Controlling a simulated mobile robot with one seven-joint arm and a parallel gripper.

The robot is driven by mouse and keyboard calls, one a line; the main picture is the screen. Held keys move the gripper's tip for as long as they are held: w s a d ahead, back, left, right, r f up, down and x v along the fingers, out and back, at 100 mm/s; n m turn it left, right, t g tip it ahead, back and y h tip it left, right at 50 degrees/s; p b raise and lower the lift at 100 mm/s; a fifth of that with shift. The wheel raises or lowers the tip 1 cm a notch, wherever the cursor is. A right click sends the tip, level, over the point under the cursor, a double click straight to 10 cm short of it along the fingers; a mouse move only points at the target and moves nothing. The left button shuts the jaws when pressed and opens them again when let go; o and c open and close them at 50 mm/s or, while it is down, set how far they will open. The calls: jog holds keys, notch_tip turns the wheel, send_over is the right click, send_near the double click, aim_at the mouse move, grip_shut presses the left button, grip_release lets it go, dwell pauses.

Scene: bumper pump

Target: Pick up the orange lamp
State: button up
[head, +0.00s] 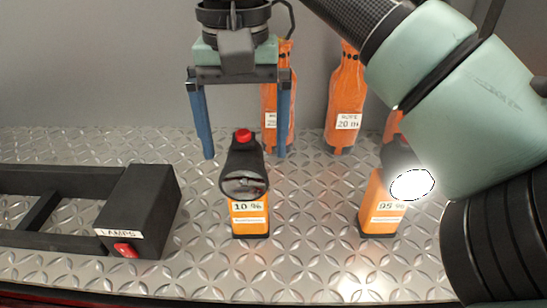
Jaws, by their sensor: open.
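Two orange lamps with black heads stand upright on the metal floor. The lamp labelled 10 % (250,217) is in the middle, unlit, with a red button on top. The lamp labelled 95 % (382,212) is to the right, and its head glows bright white. My gripper (245,156) is open and empty, pointing down with its blue fingers wide apart. In the picture its fingertips lie on either side of the 10 % lamp's top. No contact shows, and the depth between them is hard to judge.
A black box labelled LAMPS (140,208) with a red switch and a black frame stands at left. Two orange bags, one partly hidden (270,100) and one labelled 20 m (346,95), stand by the back wall. More orange shows behind the lit lamp. My arm covers the right.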

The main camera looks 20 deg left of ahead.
aim_at(248, 198)
notch_tip(248, 198, down, 2)
jog(key=shift+s+d+f, duration=0.1)
jog(key=shift+f+p, duration=1.25)
jog(key=shift+f, duration=1.35)
jog(key=shift+r, duration=0.1)
grip_shut()
